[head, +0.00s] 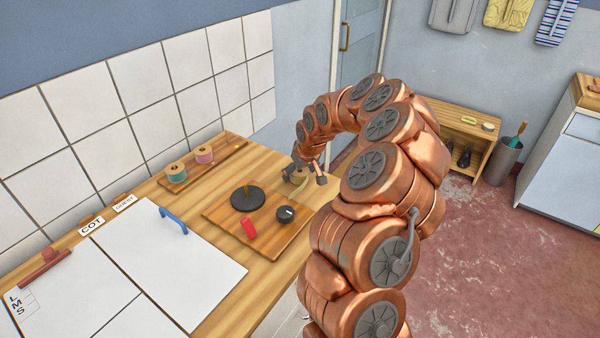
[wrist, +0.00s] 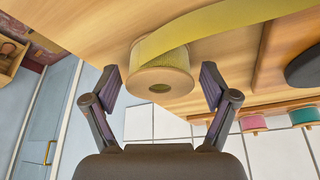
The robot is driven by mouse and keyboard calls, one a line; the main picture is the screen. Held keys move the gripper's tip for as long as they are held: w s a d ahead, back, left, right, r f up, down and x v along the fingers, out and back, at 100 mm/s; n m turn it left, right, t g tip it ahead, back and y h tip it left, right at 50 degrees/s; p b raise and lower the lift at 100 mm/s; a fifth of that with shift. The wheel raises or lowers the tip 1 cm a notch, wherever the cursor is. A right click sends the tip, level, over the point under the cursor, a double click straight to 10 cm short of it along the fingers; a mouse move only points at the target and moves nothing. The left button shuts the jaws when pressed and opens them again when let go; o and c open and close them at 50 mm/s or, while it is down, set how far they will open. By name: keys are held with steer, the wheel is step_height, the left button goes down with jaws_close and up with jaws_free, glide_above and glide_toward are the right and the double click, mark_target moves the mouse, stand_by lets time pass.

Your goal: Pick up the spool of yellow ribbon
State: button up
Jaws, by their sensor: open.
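The spool of yellow ribbon (wrist: 160,68) stands on the wooden bench with a pale wooden core and a loose tail of ribbon (wrist: 225,18) running off to the upper right in the wrist view. My gripper (wrist: 160,86) is open, with one finger on each side of the spool and a visible gap to it on both sides. In the head view my gripper (head: 308,177) is low over the right end of the bench, and the spool (head: 298,178) shows partly behind it.
A wooden board (head: 270,248) beside the spool holds a black disc (head: 247,198), a dark knob (head: 285,213) and a red piece (head: 248,228). Teal (head: 176,172) and pink (head: 204,154) spools stand on a rack by the tiled wall. White panels with a blue handle (head: 173,221) lie left.

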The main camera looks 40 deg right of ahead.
steer(key=c, duration=1.2)
steer(key=shift+c, duration=0.2)
